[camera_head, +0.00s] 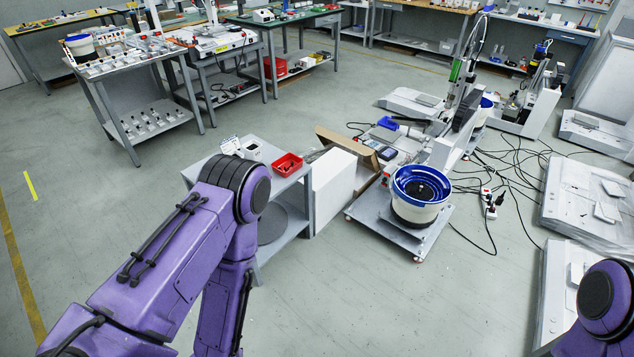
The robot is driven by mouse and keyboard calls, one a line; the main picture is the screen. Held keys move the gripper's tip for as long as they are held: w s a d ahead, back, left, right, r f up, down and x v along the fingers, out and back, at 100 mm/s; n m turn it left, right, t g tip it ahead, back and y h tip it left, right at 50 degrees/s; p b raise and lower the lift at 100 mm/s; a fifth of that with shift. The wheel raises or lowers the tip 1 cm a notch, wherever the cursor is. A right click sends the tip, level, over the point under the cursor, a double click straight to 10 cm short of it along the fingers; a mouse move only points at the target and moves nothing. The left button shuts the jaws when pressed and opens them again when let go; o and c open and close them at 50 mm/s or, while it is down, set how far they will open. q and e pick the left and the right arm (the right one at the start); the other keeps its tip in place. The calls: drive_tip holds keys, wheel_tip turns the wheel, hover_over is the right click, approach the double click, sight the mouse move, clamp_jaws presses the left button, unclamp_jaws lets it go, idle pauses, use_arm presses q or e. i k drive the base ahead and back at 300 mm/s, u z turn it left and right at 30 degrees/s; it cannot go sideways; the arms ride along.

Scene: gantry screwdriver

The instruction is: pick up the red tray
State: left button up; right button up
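A small red tray (287,165) lies on the top of a low grey cart (258,153), a little left of the picture's middle. It looks open-topped, with small dark things inside that are too small to make out. My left arm comes in from the lower left and its purple elbow is in front of the cart's near left part. The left gripper is out of view below the frame. My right arm shows only as a purple part at the lower right edge, and its gripper is out of view. Neither arm hides the tray.
A white box (333,188) stands against the cart's right side. A blue-rimmed bowl feeder (420,190) sits on a low wheeled base to the right. Black cables (510,170) and a power strip (488,204) lie on the floor. The front middle floor is clear.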

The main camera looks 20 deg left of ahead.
sight(287, 164)
drive_tip(key=z, duration=0.35)
drive_tip(key=i, duration=2)
drive_tip(key=u, duration=1.35)
drive_tip(key=i, duration=0.85)
drive_tip(key=u, duration=0.85)
